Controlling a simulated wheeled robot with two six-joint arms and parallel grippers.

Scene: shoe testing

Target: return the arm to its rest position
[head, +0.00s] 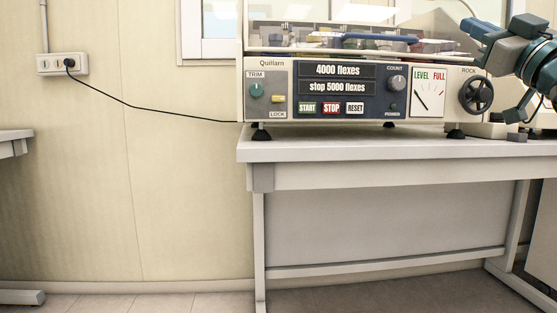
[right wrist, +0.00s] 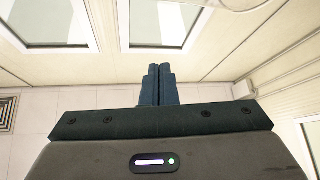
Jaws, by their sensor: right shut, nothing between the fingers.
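My right arm (head: 537,65) enters at the right edge of the head view, in front of the right end of the flex-testing machine (head: 436,70). In the right wrist view, my right gripper (right wrist: 157,72) has its two dark blue fingers together, with nothing held between them. The fingers stand against pale ceiling or wall panels and windows, well clear of any object. My left arm and left gripper are not in view.
The machine stands on a light grey bench (head: 370,149); its display reads "4000 flexes" and "stop 5000 flexes". A black handwheel (head: 476,95) is close to my right arm. A black cord runs to a wall socket (head: 62,64).

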